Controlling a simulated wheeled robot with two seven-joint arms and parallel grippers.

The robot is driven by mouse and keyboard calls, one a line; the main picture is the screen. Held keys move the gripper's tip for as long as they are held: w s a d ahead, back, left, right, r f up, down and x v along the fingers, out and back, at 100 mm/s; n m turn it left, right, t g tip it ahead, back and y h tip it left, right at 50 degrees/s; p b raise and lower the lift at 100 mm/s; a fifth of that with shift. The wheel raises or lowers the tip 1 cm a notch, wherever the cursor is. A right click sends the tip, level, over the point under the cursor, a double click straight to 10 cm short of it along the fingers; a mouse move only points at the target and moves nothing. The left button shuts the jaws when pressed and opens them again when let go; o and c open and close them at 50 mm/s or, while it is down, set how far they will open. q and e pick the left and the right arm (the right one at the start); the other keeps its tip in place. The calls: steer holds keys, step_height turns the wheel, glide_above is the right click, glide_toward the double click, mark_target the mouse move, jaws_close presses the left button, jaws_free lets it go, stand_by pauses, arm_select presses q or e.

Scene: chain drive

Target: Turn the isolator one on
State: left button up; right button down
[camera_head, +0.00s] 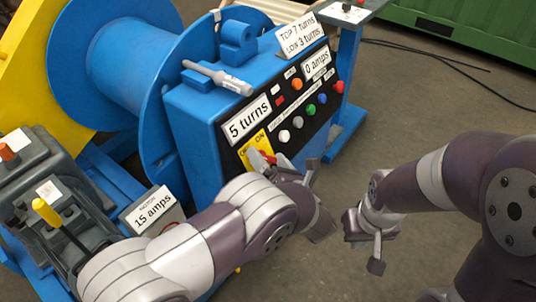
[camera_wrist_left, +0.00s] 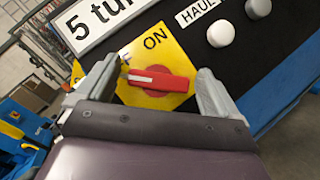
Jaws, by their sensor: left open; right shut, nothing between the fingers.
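The isolator is a red rotary handle (camera_wrist_left: 165,81) on a yellow plate (camera_wrist_left: 160,46) marked ON, with another word partly hidden by a finger. The handle lies about level in the left wrist view, its white mark at the left end, away from ON. In the head view the yellow plate (camera_head: 254,149) is at the lower left of the control panel, partly covered by my arm. My left gripper (camera_wrist_left: 160,80) is open, its fingers on either side of the handle; contact is unclear. It also shows in the head view (camera_head: 287,170). My right gripper (camera_head: 368,245) is shut and empty, apart from the panel.
The blue control box (camera_head: 190,125) carries several coloured buttons and knobs, including a white knob (camera_wrist_left: 220,33), and a "5 turns" sign (camera_head: 249,120). A blue drum (camera_head: 115,55) and a grey lever unit (camera_head: 38,210) stand left. Floor around my right gripper is clear.

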arm_select(q)
steer(key=c, duration=1)
steer(key=shift+r, duration=0.1)
steer(key=m+h+p, duration=0.1)
steer(key=m+p, duration=0.1)
steer(key=shift+r+m+h, duration=0.2)
steer(key=shift+m+h, duration=0.2)
steer(key=m+g+h+p, duration=0.1)
steer(key=m+g+p, duration=0.1)
steer(key=m+p, duration=0.2)
steer(key=m+g+h+p, duration=0.2)
steer(key=m+p, duration=0.2)
steer(key=p, duration=0.3)
steer(key=m+g+h+p, duration=0.1)
steer(key=m+g+p, duration=0.1)
steer(key=m+p, duration=0.3)
steer(key=shift+r+g+h+p, duration=0.1)
steer(key=shift+g+h+p, duration=0.3)
steer(key=shift+p, duration=0.15)
steer(key=shift+f+m+g+p, duration=0.3)
steer(key=shift+m+p, duration=0.3)
steer(key=shift+p, duration=0.25)
steer(key=shift+s, duration=0.1)
